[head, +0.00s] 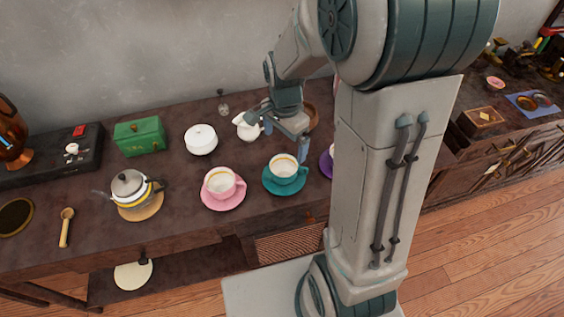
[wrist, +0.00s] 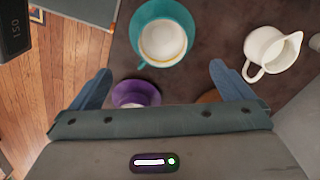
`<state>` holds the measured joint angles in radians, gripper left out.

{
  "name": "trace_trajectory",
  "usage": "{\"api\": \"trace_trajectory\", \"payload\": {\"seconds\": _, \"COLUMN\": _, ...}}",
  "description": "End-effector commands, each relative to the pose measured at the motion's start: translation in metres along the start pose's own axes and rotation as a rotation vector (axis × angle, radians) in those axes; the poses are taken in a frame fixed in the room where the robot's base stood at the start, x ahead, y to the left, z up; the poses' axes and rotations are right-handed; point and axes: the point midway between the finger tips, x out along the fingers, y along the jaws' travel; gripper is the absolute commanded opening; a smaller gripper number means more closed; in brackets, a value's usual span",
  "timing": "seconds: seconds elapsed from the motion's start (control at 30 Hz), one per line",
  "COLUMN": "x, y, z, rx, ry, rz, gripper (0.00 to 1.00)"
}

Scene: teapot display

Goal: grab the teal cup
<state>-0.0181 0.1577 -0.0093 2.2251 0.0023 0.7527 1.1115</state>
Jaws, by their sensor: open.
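The teal cup (head: 283,171) stands upright on its teal saucer (head: 284,189) near the front edge of the dark counter. In the wrist view, the teal cup (wrist: 162,42) is at the top middle, its handle toward my gripper, with the saucer (wrist: 176,9) around it. My gripper (head: 287,143) is open and empty, pointing down above and just behind the cup. In the wrist view, my gripper (wrist: 160,68) has its fingers spread left and right, below the cup in the picture. The fingers are apart from the cup.
A pink cup (head: 219,182) on a pink saucer is left of the teal cup. A purple saucer (wrist: 148,94) is to its right, partly hidden by my arm in the head view. A white pitcher (head: 245,129) and a white pot (head: 201,141) stand behind. A teapot (head: 130,187) is farther left.

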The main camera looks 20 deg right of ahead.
Motion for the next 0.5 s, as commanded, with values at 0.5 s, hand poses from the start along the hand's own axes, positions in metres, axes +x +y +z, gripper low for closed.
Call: {"api": "trace_trajectory", "payload": {"seconds": 0.5, "x": 0.081, "y": -0.001, "z": -0.002, "rx": 0.033, "ry": -0.004, "rz": 0.009, "gripper": 1.00}}
